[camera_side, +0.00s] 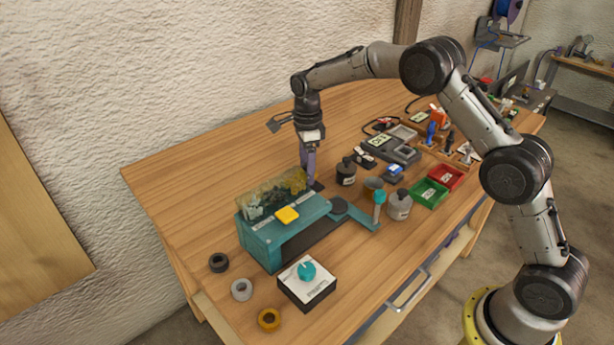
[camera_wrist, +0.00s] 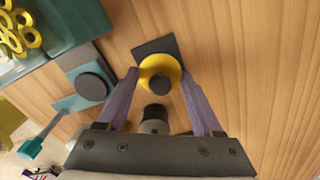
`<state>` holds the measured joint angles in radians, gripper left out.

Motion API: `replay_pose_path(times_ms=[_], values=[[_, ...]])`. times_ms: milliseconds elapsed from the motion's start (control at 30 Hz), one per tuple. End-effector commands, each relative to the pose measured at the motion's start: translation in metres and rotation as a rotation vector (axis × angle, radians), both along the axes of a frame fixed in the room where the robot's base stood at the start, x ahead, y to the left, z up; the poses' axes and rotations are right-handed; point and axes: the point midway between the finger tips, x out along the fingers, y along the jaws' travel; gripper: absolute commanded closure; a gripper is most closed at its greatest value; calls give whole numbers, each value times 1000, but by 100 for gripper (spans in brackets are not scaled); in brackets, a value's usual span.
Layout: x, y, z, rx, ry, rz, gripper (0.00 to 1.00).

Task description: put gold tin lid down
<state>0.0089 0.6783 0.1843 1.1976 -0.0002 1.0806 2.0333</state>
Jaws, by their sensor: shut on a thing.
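The gold tin lid (camera_wrist: 149,66) shows in the wrist view as a yellow disc with a dark round middle. My gripper (camera_wrist: 161,75) is shut on it, with one purple finger at each side of its rim. A dark square pad (camera_wrist: 150,46) lies behind and partly under the lid in that view; I cannot tell whether the lid touches it. In the side view my gripper (camera_side: 309,182) points down, low over the table, just behind the teal fixture (camera_side: 262,240). The pad's corner (camera_side: 318,186) shows beside the fingers there, and the lid is hidden.
The teal fixture carries a clear bin of yellow rings (camera_side: 262,196), a yellow button (camera_side: 287,215) and a teal lever (camera_side: 379,200). A dark bottle (camera_side: 346,173), a grey bottle (camera_side: 399,205) and a brown cup (camera_side: 373,186) stand to the right. Bare wood lies behind the gripper.

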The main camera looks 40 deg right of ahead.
Motion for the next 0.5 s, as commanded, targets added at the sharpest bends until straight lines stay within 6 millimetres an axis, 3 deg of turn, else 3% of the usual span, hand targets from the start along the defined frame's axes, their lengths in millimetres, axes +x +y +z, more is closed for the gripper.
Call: replay_pose_path(times_ms=[200, 500], values=[[0, 0, -29, 0, 2, 0, 84], [0, 0, -31, 0, 0, 0, 84]])
